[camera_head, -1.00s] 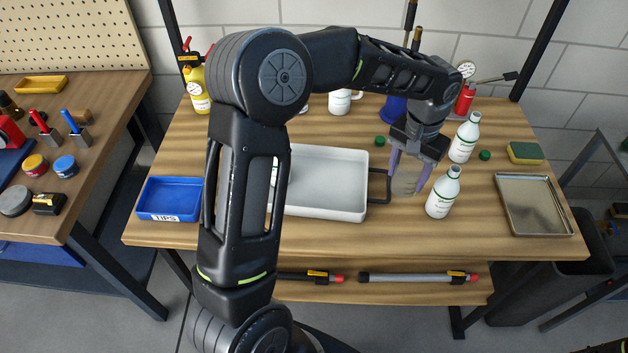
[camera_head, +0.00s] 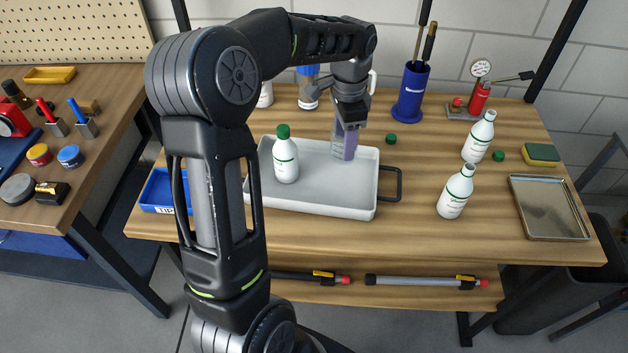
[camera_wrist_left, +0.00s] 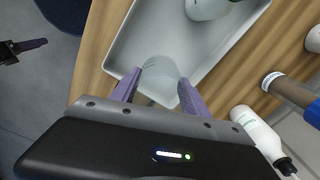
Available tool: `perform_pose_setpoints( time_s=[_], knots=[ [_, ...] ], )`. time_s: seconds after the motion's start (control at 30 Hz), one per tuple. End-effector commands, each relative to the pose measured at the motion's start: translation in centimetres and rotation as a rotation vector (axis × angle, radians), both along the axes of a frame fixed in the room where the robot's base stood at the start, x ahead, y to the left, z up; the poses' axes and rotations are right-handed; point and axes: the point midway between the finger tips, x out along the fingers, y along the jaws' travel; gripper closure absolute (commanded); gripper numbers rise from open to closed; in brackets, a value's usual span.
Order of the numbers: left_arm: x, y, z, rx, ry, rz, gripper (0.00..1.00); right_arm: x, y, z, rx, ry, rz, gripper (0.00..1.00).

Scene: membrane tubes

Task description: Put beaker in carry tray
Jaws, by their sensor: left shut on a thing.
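The carry tray (camera_head: 325,200) is a shallow light-grey tray with dark handles, on the wooden bench. My left gripper (camera_head: 345,150) points down over its back right part. In the left wrist view the purple fingers (camera_wrist_left: 158,92) are shut on a clear beaker (camera_wrist_left: 160,72), one finger on each side. The tray floor (camera_wrist_left: 150,40) shows around and through it. I cannot tell whether the beaker touches the tray floor. In the head view the beaker is mostly hidden by the fingers. Part of my right gripper (camera_wrist_left: 28,46) shows at the left wrist view's left edge, its opening unclear.
A green-capped bottle (camera_head: 286,160) stands in the tray's left part. Two open white bottles (camera_head: 456,192) (camera_head: 478,138) stand right of the tray. A blue tool holder (camera_head: 411,92) stands behind, a metal tray (camera_head: 550,207) at far right, and a blue bin (camera_head: 157,190) at left.

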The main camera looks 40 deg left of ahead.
Motion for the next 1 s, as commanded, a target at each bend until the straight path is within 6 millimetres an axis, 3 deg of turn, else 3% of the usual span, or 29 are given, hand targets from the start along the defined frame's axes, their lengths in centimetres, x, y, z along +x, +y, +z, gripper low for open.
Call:
perform_pose_setpoints(
  time_s=[0.27,0.63,1.0],
  knots=[
    [0.0,-0.1,-0.3,0.0,0.001,0.001,0.87,0.0,0.0,0.1,0.0,0.0,0.0,0.47],
    [0.0,-0.1,-5.8,0.0,0.002,0.001,0.87,-0.1,-0.1,1.0,-0.003,0.004,-0.001,0.47],
    [0.1,-0.1,-6.4,0.0,0.0,0.002,0.87,-0.1,-0.1,0.9,-0.003,0.004,-0.002,0.47]
  ],
)
